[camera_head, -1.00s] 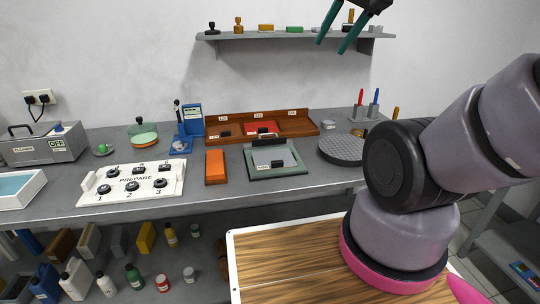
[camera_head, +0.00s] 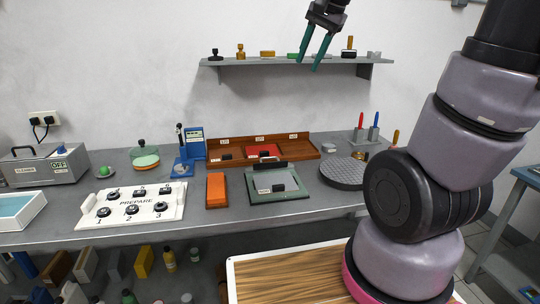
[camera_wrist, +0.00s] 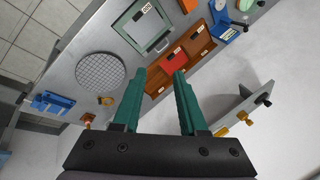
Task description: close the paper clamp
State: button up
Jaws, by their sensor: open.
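The paper clamp (camera_head: 275,197) is a green-grey frame with a pale panel, lying on the bench right of an orange block. A dark bar (camera_head: 270,165) stands at its back edge and looks raised. In the wrist view the clamp (camera_wrist: 163,45) is at the top centre, beyond my fingertips. My gripper (camera_head: 308,65) has two green fingers, apart and empty. It hangs high above the bench, in front of the wall shelf, well away from the clamp. In the wrist view the gripper (camera_wrist: 160,72) points toward the bench with nothing between its fingers.
A brown wooden tray (camera_head: 225,153) with a red piece is behind the clamp. A round perforated plate (camera_head: 343,172) is to its right, the orange block (camera_head: 216,190) to its left. The shelf (camera_head: 295,62) holds small objects near my gripper. A wooden-topped surface (camera_head: 285,275) is in front.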

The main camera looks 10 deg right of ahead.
jog(key=w+a+f+m+g+h, duration=0.15)
jog(key=w+f+m, duration=0.25)
jog(key=w+f, duration=0.6)
jog(key=w+a+f+m+g, duration=0.25)
jog(key=w+f, duration=0.45)
jog(key=w, duration=0.5)
jog(key=w+f+m, duration=0.1)
jog(key=f, duration=0.6)
jog(key=w+f+m, duration=0.1)
jog(key=f, duration=0.6)
jog(key=w+a+f+m, duration=0.1)
jog(key=w+f, duration=0.1)
jog(key=f, duration=0.5)
jog(key=shift+w+f+g+h, duration=0.1)
jog(key=shift+f+g+h, duration=0.05)
jog(key=shift+g+h, duration=0.25)
grip_shut()
